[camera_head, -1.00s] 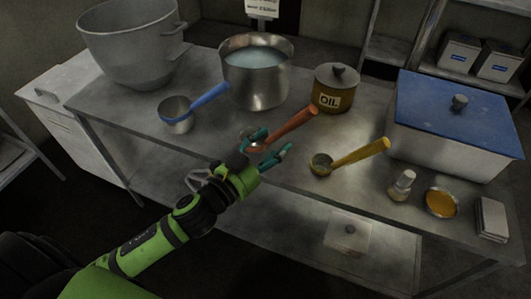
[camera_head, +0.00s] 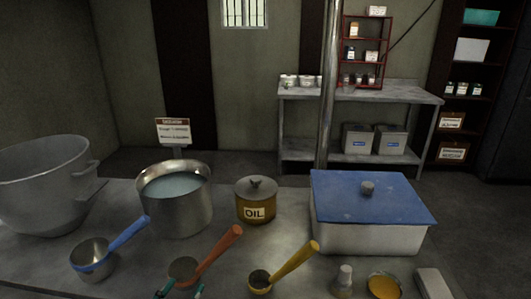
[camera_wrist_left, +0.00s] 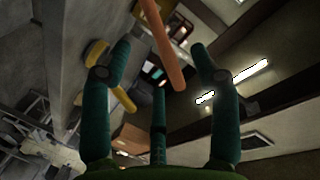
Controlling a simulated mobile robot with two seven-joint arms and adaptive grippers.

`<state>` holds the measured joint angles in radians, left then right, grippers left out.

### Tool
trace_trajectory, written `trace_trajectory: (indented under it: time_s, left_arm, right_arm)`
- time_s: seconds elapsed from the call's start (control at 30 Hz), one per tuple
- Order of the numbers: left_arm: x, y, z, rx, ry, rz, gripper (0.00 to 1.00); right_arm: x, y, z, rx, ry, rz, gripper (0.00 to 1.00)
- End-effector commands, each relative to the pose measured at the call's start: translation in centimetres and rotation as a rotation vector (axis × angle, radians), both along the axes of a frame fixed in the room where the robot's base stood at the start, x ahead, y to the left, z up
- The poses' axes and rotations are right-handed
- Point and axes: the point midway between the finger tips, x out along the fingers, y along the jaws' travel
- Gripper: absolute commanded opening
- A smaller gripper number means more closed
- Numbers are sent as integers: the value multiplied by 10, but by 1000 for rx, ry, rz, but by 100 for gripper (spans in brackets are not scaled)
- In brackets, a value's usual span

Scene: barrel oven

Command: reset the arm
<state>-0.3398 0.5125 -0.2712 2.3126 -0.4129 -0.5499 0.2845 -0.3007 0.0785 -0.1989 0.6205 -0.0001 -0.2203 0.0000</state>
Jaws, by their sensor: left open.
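My left gripper (camera_head: 168,289) shows only as teal fingertips at the bottom edge of the head view, by the bowl of the orange-handled ladle (camera_head: 183,270). In the left wrist view the left gripper (camera_wrist_left: 160,58) has its teal fingers spread apart. The orange handle (camera_wrist_left: 161,42) appears beyond and between the fingertips there, and I see no finger closed on it. The rest of my left arm is out of the head view. My right gripper is in neither view.
The steel table (camera_head: 290,262) holds a large grey pot (camera_head: 42,185), a water pot (camera_head: 176,205), an oil pot (camera_head: 256,203) and a blue-lidded box (camera_head: 368,215). Blue-handled (camera_head: 93,258) and yellow-handled (camera_head: 285,270) ladles flank the orange one. A shaker (camera_head: 343,281) and orange-filled bowl (camera_head: 384,286) stand front right.

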Motion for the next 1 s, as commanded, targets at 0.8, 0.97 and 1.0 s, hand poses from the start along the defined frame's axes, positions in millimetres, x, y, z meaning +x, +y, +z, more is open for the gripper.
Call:
trace_trajectory:
  time_s: [0.8, 0.97, 1.0]
  left_arm:
    - [-188, 6, -189, -177, 1133, 349, 61]
    - [-184, 5, -231, -172, 1153, 350, 61]
    - [-184, 5, -243, -170, 1157, 350, 61]
  right_arm:
    - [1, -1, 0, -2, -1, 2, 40]
    - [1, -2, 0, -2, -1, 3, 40]
    - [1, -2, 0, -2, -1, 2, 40]
